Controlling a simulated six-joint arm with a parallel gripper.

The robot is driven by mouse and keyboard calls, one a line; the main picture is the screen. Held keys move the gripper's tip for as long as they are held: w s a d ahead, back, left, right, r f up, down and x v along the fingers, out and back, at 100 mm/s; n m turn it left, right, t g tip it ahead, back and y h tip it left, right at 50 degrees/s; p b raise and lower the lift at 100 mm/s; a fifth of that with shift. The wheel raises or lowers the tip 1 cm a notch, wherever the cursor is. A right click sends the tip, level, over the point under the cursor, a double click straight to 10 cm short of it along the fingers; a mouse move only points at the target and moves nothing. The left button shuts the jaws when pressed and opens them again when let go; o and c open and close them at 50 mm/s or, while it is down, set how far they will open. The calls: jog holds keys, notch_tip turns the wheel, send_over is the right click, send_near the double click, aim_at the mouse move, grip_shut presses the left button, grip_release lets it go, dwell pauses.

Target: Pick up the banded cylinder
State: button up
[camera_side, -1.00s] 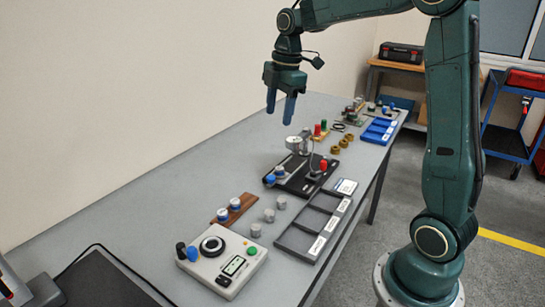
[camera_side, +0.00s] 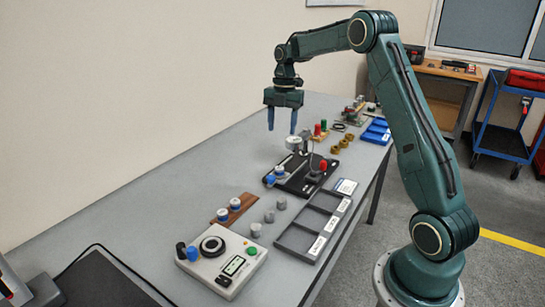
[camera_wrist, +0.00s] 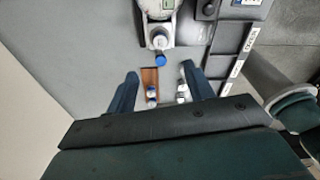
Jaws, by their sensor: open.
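Several short pale cylinders with blue bands show, and I cannot tell which one the task means. Two stand in a brown wooden block (camera_side: 243,200): a nearer banded cylinder (camera_side: 222,214) and a farther banded cylinder (camera_side: 235,203). Another banded cylinder (camera_side: 280,171) sits on the black gauge fixture (camera_side: 296,183), beside a blue knob (camera_side: 270,181). The wrist view shows the wooden block (camera_wrist: 150,76) between my fingers in the picture, well below them. My gripper (camera_side: 282,131) is open and empty, high above the table; its fingers also show in the wrist view (camera_wrist: 160,71).
Several plain grey cylinders (camera_side: 269,215) stand between the block and a dark compartment tray (camera_side: 294,241). A dial gauge (camera_side: 293,142) rises from the fixture below my gripper. A control box (camera_side: 222,264) sits in front. Brass rings (camera_side: 345,143) and a blue tray (camera_side: 377,132) lie farther back.

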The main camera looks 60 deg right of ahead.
send_over(280, 167)
jog(key=shift+w+d+f, duration=0.1)
jog(key=shift+d+f, duration=0.05)
jog(key=shift+f, duration=2)
jog(key=shift+d+f, duration=0.1)
jog(key=shift+f, duration=2)
jog(key=shift+a+f, duration=0.15)
jog(key=shift+f, duration=1.15)
jog(key=shift+a+f, duration=0.15)
jog(key=shift+f, duration=1.1)
grip_shut()
